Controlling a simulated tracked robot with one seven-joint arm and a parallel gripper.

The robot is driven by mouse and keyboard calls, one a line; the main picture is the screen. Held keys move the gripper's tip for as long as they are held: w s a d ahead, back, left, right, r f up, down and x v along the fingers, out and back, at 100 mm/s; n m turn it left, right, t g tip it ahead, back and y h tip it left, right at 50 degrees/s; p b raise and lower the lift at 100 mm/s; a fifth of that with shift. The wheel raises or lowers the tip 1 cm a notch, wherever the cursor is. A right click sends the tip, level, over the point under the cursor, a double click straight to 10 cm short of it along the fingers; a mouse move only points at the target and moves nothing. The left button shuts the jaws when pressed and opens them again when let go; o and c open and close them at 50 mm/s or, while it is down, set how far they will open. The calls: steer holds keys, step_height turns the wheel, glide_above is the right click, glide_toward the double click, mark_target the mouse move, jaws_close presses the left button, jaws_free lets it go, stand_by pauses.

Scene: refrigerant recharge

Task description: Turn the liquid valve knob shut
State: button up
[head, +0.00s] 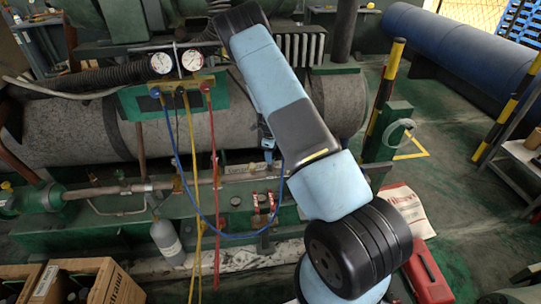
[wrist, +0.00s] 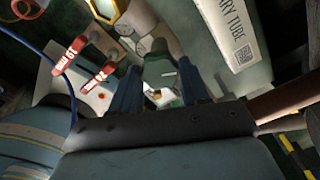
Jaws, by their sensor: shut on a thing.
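My gripper (wrist: 160,82) shows in the wrist view with its two blue fingers on either side of a green knob (wrist: 158,68), shut on it. The knob sits between the fingertips, with a small pale and yellow part (wrist: 163,96) below it. In the head view my gripper (head: 266,140) is mostly hidden behind my arm, above the pipework at the middle. The knob cannot be made out in the head view. How far the knob is turned cannot be told.
Two red-handled levers (wrist: 83,62) stand left of my gripper. A blue hose (head: 205,220) hangs close to my gripper from the gauge manifold (head: 182,84). Yellow and red hoses hang further left.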

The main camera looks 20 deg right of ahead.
steer(key=m, duration=0.6)
steer(key=shift+w+a+m, duration=0.1)
steer(key=shift+m, duration=0.2)
steer(key=m, duration=0.5)
steer(key=shift+r+m, duration=0.1)
steer(key=shift+m, duration=0.3)
steer(key=o, duration=1.1)
steer(key=shift+c, duration=0.2)
step_height(320, 180, up, 14)
steer(key=shift+f, duration=0.25)
steer(key=shift+r, duration=0.1)
